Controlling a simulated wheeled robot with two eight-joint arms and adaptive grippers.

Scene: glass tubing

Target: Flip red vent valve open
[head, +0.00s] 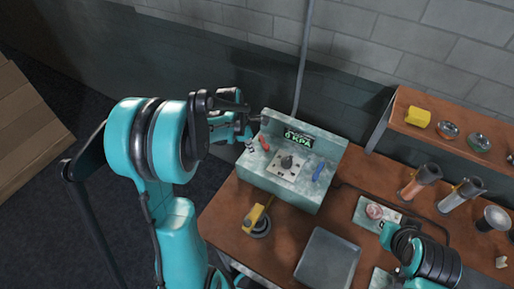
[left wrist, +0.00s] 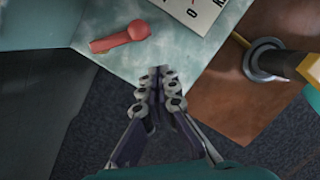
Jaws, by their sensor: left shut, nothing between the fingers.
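The red vent valve (head: 264,143) is a small red lever at the left end of the control box (head: 277,184). In the left wrist view the red lever (left wrist: 120,39) lies along the top of the box near its edge, its round end to the right. My left gripper (left wrist: 160,84) is shut and empty, its fingertips over the box edge, below and right of the lever and apart from it. In the head view my left gripper (head: 247,145) is just left of the box. Part of my right arm shows at the lower right, but its fingers cannot be seen.
The box also has a black knob (head: 287,162), a blue lever (head: 319,172) and a display reading 0 KPA (head: 298,139). A yellow-handled tool (head: 256,217) stands in front on the brown table. A grey tray (head: 327,262) and several glass pieces are to the right.

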